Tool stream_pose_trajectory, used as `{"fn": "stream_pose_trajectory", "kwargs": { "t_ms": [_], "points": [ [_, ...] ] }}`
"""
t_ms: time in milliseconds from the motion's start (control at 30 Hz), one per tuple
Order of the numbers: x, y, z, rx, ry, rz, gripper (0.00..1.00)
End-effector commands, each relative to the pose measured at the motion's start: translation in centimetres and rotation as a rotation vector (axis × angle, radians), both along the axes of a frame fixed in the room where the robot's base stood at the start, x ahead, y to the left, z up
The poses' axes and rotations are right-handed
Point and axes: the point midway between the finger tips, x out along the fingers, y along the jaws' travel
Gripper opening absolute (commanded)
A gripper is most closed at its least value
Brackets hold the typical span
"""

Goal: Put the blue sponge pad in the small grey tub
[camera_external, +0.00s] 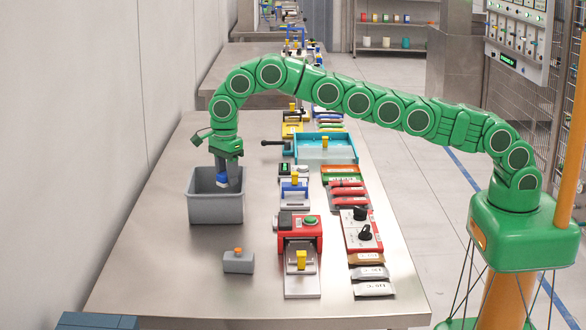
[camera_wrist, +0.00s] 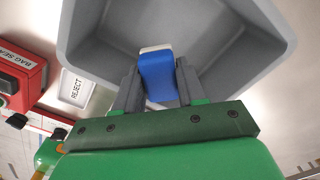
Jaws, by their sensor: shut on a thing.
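The blue sponge pad (camera_wrist: 157,76) has a pale strip along one edge and is held between the grey fingers of my gripper (camera_wrist: 157,85) in the wrist view. The small grey tub (camera_external: 216,209) stands on the left part of the steel table in the external view, and its inner walls fill the top of the wrist view (camera_wrist: 215,40). My gripper (camera_external: 222,176) points down over the tub's opening in the external view. The pad (camera_external: 222,180) shows at about the tub's rim. I cannot tell whether it touches the tub's floor.
A red machine (camera_external: 299,226) and a small grey block with an orange knob (camera_external: 238,262) stand in front of the tub. A turquoise tray (camera_external: 325,150) lies to the right behind it. Several packets and parts line the table's right side. The steel table is clear left of the tub.

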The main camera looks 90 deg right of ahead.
Motion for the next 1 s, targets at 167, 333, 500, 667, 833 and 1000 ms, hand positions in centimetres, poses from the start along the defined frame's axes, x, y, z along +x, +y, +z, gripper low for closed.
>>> {"fn": "stream_pose_trajectory", "kwargs": {
  "t_ms": [167,333,500,667,833,1000],
  "points": [
    [-0.2,0.0,-1.7,0.000,0.006,0.001,0.06],
    [0.0,0.0,-3.2,-0.001,0.001,0.001,0.06],
    [-0.2,0.0,-4.1,-0.001,0.005,0.000,0.06],
    [-0.1,-0.1,-6.1,0.000,0.001,0.000,0.06],
    [-0.1,0.0,-7.0,0.001,0.001,0.000,0.06],
    [0.0,0.0,-6.9,0.000,0.000,0.000,0.06]
  ]
}}
